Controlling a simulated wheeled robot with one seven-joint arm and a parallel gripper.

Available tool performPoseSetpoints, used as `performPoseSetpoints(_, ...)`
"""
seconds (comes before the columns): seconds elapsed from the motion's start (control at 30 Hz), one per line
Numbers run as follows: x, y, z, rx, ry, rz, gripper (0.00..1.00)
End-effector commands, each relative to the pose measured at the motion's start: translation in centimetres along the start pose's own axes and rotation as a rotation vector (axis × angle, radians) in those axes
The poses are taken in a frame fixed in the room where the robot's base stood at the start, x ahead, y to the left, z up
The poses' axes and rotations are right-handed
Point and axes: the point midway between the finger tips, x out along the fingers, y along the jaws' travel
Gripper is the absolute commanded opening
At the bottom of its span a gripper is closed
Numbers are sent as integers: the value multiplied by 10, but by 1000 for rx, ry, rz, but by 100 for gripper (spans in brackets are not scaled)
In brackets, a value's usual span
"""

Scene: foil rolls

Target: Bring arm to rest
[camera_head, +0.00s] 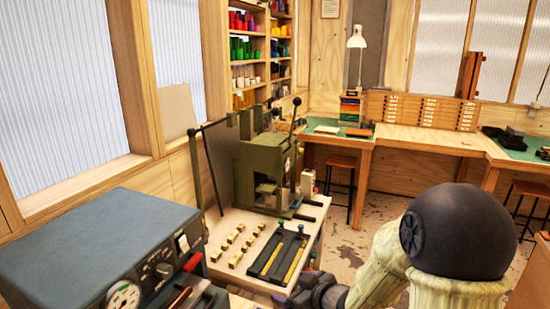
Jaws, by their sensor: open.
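My arm reaches in from the bottom right, with a large dark round joint and pale links. My gripper (308,287) is the dark part at the bottom centre, by the front edge of the pale bench (222,222). It is open, and I see nothing held in it; its fingertips are small and hard to make out. Just beyond it a black tray (270,242) with brass-coloured bars lies on the bench. I cannot tell whether the gripper touches the bench or the tray.
Several small brass blocks (236,240) stand left of the tray. A green press (262,170) stands behind them. A blue-grey machine (95,245) with a gauge fills the lower left. Shelves of coloured rolls (245,48) and a wooden desk (400,140) are at the back. Open floor (385,212) lies between.

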Motion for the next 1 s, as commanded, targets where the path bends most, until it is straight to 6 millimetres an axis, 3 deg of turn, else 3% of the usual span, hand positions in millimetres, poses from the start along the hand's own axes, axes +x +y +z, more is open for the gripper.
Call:
performPoseSetpoints(0.13, -26, 22, 27, 74, -198, 159, 82)
performPoseSetpoints(0.3, -68, 30, 60, 211, -417, 292, 82)
performPoseSetpoints(0.47, -112, 17, 88, 382, -608, 362, 82)
performPoseSetpoints(0.6, -145, -8, 105, 535, -744, 371, 82)
performPoseSetpoints(0.77, -162, -27, 113, 629, -818, 356, 82)
performPoseSetpoints(1.0, -163, -28, 113, 637, -826, 354, 82)
